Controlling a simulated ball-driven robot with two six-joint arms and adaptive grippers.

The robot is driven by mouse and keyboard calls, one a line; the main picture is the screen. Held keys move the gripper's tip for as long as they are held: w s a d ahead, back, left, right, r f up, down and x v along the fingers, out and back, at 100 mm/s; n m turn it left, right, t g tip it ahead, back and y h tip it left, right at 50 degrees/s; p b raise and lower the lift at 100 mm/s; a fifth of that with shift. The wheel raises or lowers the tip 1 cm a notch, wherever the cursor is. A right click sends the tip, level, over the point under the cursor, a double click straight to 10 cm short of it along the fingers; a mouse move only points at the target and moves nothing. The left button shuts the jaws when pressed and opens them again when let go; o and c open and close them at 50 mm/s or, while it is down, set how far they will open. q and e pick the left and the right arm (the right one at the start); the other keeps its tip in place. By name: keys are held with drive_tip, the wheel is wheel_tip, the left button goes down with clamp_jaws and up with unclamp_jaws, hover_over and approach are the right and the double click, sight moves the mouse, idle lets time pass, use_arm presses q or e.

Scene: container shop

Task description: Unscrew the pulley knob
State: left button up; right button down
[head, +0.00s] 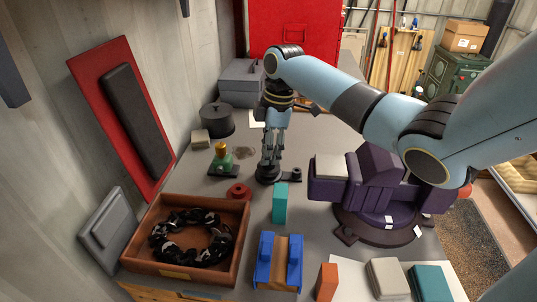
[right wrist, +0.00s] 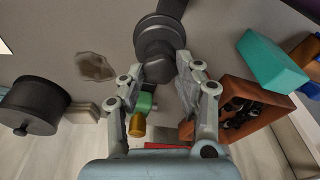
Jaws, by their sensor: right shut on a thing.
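My right gripper (head: 271,158) points down over the bench with its fingers around a dark round stepped knob (head: 267,176), which I take to be the pulley knob. A short dark bar (head: 289,174) runs from it to the right. In the right wrist view the two fingertips (right wrist: 164,66) are shut on either side of the dark knob (right wrist: 160,40). The fingers partly hide its upper part in the head view. I cannot tell whether the knob is turned or lifted. My left gripper is not in view.
A green fitting with a yellow top (head: 222,157) stands close on the left. A purple machine (head: 375,190) stands on the right, a dark pot (head: 216,119) behind left.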

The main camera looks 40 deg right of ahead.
drive_tip(key=n+g, duration=0.1)
drive_tip(key=n, duration=0.9)
drive_tip(key=shift+g, duration=0.3)
drive_tip(key=shift+r+p, duration=1.4)
drive_tip(key=shift+r, duration=1.35)
drive_tip(key=shift+r, duration=0.15)
